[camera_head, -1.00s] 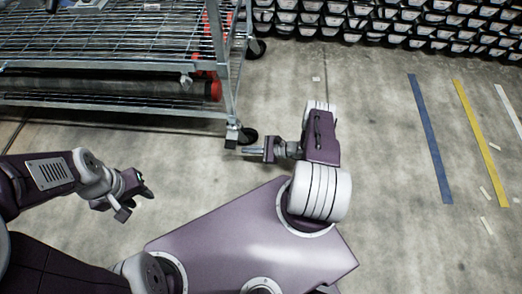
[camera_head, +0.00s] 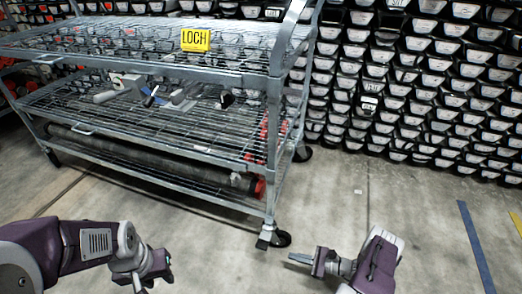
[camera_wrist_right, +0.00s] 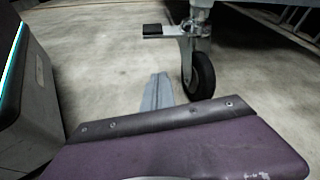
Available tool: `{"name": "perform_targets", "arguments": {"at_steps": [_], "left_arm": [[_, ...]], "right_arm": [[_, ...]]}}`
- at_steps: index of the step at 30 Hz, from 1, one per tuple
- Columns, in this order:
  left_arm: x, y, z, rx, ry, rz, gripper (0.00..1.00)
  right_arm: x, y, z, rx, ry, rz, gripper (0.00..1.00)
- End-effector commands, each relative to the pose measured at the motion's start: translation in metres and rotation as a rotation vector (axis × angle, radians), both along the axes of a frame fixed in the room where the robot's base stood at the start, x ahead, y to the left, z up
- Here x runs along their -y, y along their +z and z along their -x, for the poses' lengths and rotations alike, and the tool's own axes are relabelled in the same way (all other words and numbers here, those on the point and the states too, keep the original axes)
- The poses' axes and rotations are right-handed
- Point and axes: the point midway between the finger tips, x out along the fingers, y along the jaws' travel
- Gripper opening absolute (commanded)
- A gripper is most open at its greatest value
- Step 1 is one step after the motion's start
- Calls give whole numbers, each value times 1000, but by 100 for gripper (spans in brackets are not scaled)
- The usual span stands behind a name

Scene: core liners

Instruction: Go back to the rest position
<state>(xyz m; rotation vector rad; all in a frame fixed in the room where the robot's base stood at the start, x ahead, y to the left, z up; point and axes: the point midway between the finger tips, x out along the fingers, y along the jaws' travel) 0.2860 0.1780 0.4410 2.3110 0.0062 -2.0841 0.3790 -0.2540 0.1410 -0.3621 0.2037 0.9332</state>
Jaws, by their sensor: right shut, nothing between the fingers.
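My left gripper (camera_head: 157,272) is at the lower left of the head view, over bare floor in front of the cart. It is small and turned, so its jaw gap cannot be made out. My right gripper (camera_head: 300,259) points left at the bottom centre, near the cart's front wheel. Its fingers are together with nothing between them. In the right wrist view the grey fingers (camera_wrist_right: 157,92) stick out past a purple part of my own arm, with concrete floor behind them. They appear apart from the wheel.
A wire-shelf cart (camera_head: 270,130) with a yellow LOCH sign (camera_head: 195,39) stands ahead. Tools lie on its middle shelf, and a long dark tube (camera_head: 150,155) lies low. Its caster wheel (camera_wrist_right: 200,76) is close to my right gripper. Stacked black bins (camera_head: 420,90) line the back. Floor at right is clear.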

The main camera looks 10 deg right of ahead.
Motion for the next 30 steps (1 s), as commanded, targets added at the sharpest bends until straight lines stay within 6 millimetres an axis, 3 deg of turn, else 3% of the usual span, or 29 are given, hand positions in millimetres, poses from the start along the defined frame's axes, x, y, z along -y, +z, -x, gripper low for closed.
{"name": "perform_targets", "arguments": {"at_steps": [2, 5, 11, 18, 21, 30], "left_arm": [[0, 1, 0, 0, 0, 0, 36], [0, 9, 0, 0, 0, 0, 36], [0, 38, 0, 0, 0, 0, 36], [0, 72, 0, 0, 0, 0, 36], [0, 83, 0, 0, 0, 0, 36], [0, 107, 0, 0, 0, 0, 36]], "right_arm": [[0, 2, 0, -1, 6, 2, 0], [-4, 23, -3, -10, 91, 44, 0], [-30, 128, 2, -44, 548, 315, 0], [-54, 266, 38, 54, 1096, 779, 0], [-60, 311, 54, 143, 1265, 961, 0], [-73, 396, 86, 443, 1560, 1354, 0]]}}
